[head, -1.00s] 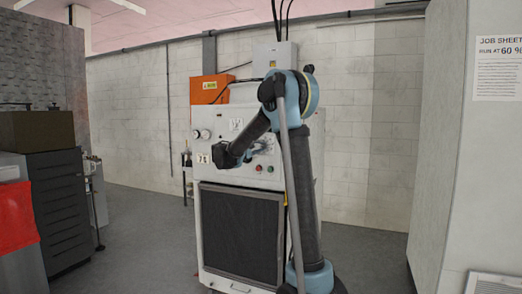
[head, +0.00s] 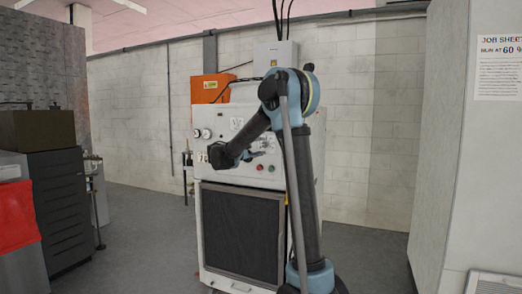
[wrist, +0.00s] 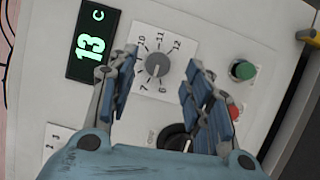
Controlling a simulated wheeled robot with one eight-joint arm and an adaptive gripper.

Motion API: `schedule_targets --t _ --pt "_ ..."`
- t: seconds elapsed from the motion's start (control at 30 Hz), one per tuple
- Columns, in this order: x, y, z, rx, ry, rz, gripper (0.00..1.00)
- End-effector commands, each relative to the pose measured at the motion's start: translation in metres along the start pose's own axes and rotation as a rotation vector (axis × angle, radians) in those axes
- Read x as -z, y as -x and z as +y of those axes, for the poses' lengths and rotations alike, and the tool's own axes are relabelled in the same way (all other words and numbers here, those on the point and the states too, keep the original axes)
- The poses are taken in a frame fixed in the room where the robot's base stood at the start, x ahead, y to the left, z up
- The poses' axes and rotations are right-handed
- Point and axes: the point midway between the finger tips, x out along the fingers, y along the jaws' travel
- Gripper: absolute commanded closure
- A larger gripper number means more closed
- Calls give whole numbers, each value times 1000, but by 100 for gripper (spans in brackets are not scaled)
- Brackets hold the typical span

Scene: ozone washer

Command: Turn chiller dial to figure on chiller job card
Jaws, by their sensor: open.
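The chiller dial (wrist: 157,66) is a grey round knob on a pale plate with figures around it, including 10, 11 and 12. In the wrist view it sits between the fingers of my gripper (wrist: 160,68), which is open with a gap on both sides. The knob's pointer is too small to read surely. A green display (wrist: 90,45) beside the dial reads 13 C. In the head view my gripper (head: 262,148) is at the front of the white machine (head: 290,125). A job sheet (head: 499,67) at the right reads "RUN AT 60 %"; I cannot tell a chiller card.
A green button (wrist: 243,70), a red button (wrist: 234,111) and a black knob (wrist: 177,140) lie close to the dial. Grey floor (head: 150,235) is clear between.

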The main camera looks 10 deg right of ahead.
Motion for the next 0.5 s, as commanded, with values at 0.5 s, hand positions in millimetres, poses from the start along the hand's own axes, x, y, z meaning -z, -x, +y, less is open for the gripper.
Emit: schedule_targets --t 0.5 --pt "1 86 -1 1 1 2 54"
